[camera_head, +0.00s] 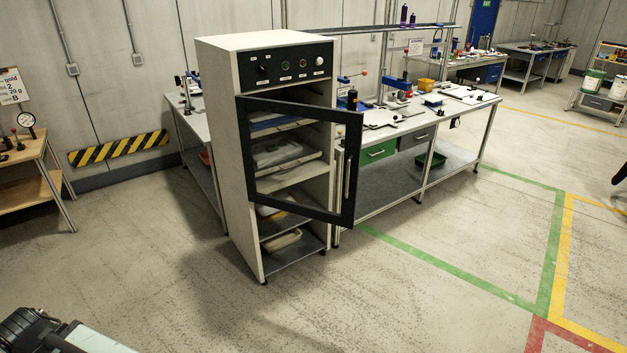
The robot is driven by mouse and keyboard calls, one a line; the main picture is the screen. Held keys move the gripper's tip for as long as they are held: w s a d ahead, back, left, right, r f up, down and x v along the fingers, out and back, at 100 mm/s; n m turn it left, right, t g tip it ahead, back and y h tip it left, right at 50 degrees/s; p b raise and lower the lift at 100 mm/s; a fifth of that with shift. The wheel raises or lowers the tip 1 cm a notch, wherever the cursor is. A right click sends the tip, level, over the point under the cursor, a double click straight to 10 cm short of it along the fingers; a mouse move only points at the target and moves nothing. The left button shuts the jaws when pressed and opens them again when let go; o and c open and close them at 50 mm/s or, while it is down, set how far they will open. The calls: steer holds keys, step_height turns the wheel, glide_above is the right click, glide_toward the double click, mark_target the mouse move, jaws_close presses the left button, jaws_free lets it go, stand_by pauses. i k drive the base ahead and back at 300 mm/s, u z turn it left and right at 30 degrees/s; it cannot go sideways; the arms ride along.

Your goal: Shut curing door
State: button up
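The curing cabinet (222,120) is a tall white unit standing on the floor left of centre, with a dark control panel (287,67) at its top. Its curing door (304,214) is a dark frame with a clear pane, hinged at the cabinet's left side and swung open toward me. A vertical silver handle (347,178) is on the door's right edge. Shelves with trays (283,240) show through and below the door. A dark and pale part, likely mine, shows at the bottom left. My gripper cannot be made out.
Workbenches (450,135) with tools stand right of and behind the cabinet. A wooden table (38,185) stands at the far left. A black and yellow striped strip (118,148) is on the wall. The floor in front of the cabinet is clear, with green, yellow and red lines at right.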

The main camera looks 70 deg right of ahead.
mark_target(354, 120)
steer(key=u, duration=0.6)
steer(key=k, duration=1.25)
steer(key=z, duration=0.85)
steer(key=i, duration=1)
steer(key=u, duration=0.1)
